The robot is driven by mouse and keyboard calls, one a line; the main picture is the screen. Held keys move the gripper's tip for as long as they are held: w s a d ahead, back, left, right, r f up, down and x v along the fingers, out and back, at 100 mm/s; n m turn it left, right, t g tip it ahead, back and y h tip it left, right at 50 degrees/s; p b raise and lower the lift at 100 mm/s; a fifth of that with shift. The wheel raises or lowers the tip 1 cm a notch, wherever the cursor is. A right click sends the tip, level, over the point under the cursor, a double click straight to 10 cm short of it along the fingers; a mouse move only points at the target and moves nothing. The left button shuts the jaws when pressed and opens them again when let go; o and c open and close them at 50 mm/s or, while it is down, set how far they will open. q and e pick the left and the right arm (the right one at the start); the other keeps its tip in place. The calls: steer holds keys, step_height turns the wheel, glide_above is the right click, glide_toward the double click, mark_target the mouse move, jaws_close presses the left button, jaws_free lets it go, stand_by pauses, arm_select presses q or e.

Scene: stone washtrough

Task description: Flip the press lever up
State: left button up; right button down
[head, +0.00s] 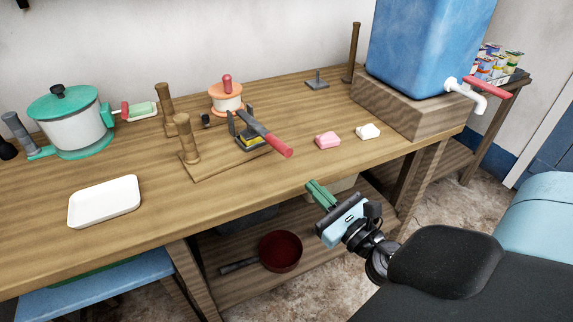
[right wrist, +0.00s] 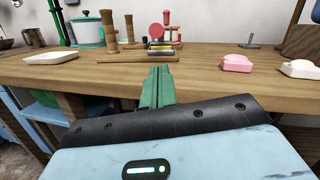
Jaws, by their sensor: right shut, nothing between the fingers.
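The press (head: 251,140) stands on a wooden board on the workbench. Its lever (head: 268,137) has a grey arm and a red handle. The lever is down, slanting toward the bench's front edge, with the red end over the board's right side. Something yellow lies under the press head. The lever's red end also shows in the right wrist view (right wrist: 155,31), facing the camera. My right gripper (head: 317,187) has green fingers, shut and empty, just off the bench's front edge. It is apart from the lever, nearer me and to its right. My left gripper is not in view.
Two wooden posts (head: 186,139) rise left of the press. A pink soap (head: 327,140) and a white soap (head: 368,131) lie to its right. A white tray (head: 104,201) is front left. A blue tank (head: 428,45) stands at right. The front middle of the bench is clear.

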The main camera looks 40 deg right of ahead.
steer(key=shift+w, duration=0.1)
steer(key=w, duration=0.2)
steer(key=w+r+p, duration=0.1)
steer(key=w, duration=0.2)
steer(key=w+p, duration=0.1)
steer(key=w, duration=0.2)
steer(key=shift+w+d+r, duration=0.1)
steer(key=shift+d+r, duration=0.1)
steer(key=shift+r, duration=0.05)
steer(key=shift+w, duration=0.75)
steer(key=shift+r+p, duration=0.1)
steer(key=shift+p, duration=0.2)
